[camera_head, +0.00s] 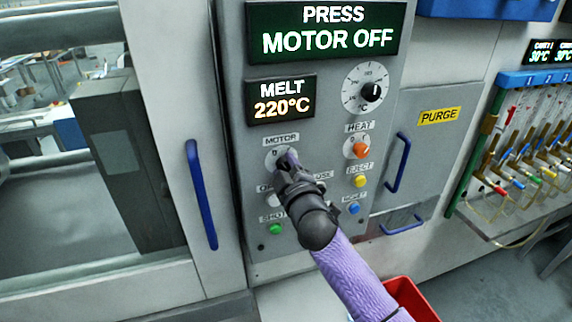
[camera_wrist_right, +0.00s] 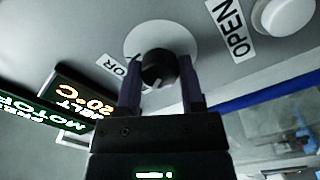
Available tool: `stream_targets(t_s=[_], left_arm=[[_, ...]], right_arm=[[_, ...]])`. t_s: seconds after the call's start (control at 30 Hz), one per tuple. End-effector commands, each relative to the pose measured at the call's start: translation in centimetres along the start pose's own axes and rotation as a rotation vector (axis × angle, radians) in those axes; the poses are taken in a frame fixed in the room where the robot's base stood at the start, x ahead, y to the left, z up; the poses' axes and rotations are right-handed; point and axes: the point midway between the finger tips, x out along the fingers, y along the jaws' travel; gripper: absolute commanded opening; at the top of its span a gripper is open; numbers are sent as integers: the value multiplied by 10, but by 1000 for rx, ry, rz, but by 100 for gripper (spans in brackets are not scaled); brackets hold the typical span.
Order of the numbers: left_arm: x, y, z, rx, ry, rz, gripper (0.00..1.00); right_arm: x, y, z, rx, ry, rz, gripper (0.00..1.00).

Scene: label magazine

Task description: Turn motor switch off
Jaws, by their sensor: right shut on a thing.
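The motor switch has a round pale plate (camera_head: 273,157) under the MOTOR label on the grey control panel. In the right wrist view its dark knob (camera_wrist_right: 156,68) sits on the white disc between the two fingers. My right gripper (camera_head: 288,162) reaches up to the switch and is shut on the knob, partly hiding it in the head view. The upper display (camera_head: 328,30) reads PRESS MOTOR OFF. My left gripper is in neither view.
The panel also carries an orange HEAT knob (camera_head: 357,147), a temperature dial (camera_head: 369,88), and green (camera_head: 275,228), yellow (camera_head: 360,181) and blue (camera_head: 353,208) buttons. Blue handles flank it (camera_head: 203,195). A red bin (camera_head: 412,300) stands below right.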

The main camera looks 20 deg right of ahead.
Motion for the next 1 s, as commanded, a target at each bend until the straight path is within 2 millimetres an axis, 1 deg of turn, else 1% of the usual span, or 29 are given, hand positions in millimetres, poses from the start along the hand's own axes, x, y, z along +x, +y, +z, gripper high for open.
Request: stream_targets(t_s=[0.3, 0.8, 0.83, 0.87, 0.9, 1.0], left_arm=[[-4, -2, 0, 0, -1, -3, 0], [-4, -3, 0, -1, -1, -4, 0], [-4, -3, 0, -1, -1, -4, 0], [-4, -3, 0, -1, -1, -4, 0], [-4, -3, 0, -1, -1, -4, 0], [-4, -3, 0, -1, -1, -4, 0]], right_arm=[[0, 0, 0, -98, 3, -1, 0], [0, 0, 0, -114, 3, -1, 0], [0, 0, 0, -114, 3, -1, 51], [0, 0, 0, -114, 3, -1, 58], [0, 0, 0, -114, 3, -1, 66], [0, 0, 0, -113, 3, -1, 85]])
